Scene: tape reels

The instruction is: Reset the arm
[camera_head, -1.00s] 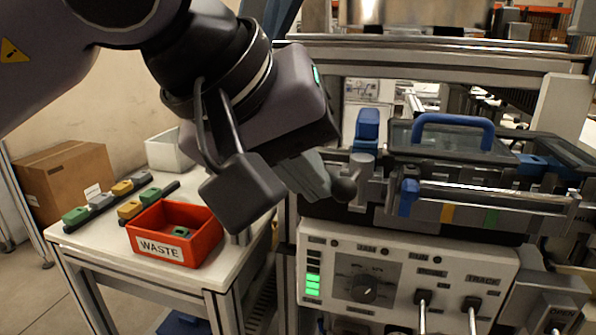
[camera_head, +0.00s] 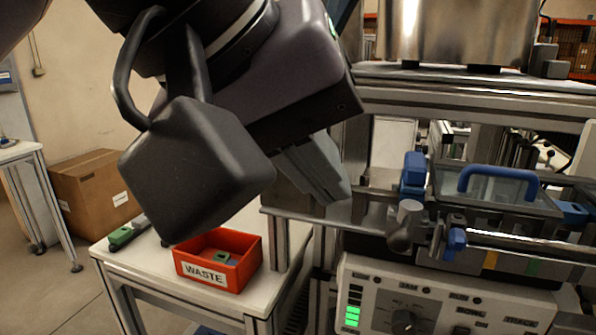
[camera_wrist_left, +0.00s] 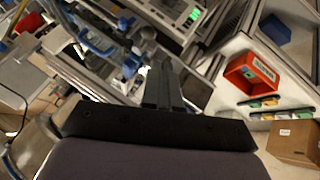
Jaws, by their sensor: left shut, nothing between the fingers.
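My left gripper (camera_head: 326,178) is in the upper middle of the head view, with its arm coming in from the top left. Its grey fingers are shut with nothing between them and point down and right, in front of the machine's frame. In the left wrist view the shut fingers (camera_wrist_left: 161,88) stand in the middle, clear of any object. A black wrist part (camera_head: 195,165) hides part of the white table. My right gripper is not in view.
A red WASTE bin (camera_head: 222,262) holding a small green piece sits on a white table (camera_head: 150,272). A machine with a blue-handled lid (camera_head: 497,178) and a control panel (camera_head: 440,300) stands at right. A cardboard box (camera_head: 95,190) is at left.

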